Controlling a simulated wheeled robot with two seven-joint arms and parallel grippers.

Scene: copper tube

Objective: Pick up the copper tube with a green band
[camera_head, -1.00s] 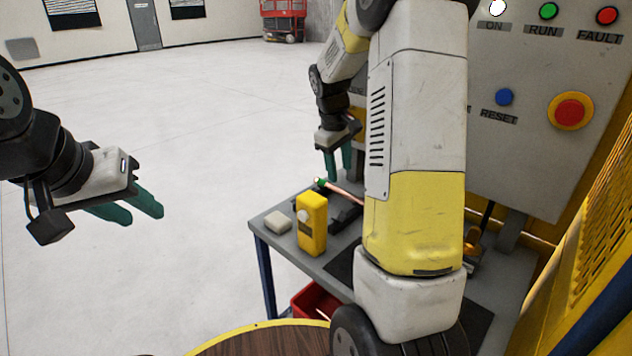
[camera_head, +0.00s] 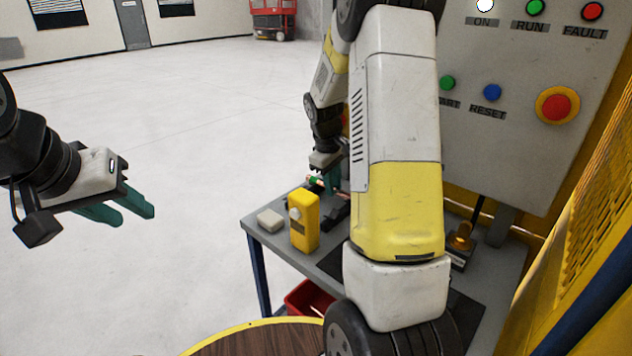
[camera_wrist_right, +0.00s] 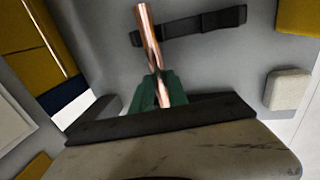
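The copper tube (camera_wrist_right: 147,35) runs upward between the green fingers of my right gripper (camera_wrist_right: 158,88) in the right wrist view. The fingers lie close on both sides of it; whether they press on it is unclear. In the head view the tube's green-banded end (camera_head: 314,182) shows just left of my right gripper (camera_head: 332,178), above the table. The rest of the tube is mostly hidden there by my right arm. In the wrist view I cannot tell the green band from the green fingers. My left gripper (camera_head: 122,208) is empty and open, away from the table at the left.
The grey table (camera_head: 262,232) holds a yellow device (camera_head: 304,222), a pale block (camera_head: 270,220) and a black holder (camera_wrist_right: 195,25). A red bin (camera_head: 308,298) is below. The control panel (camera_head: 540,60) stands at the right. Open floor lies to the left.

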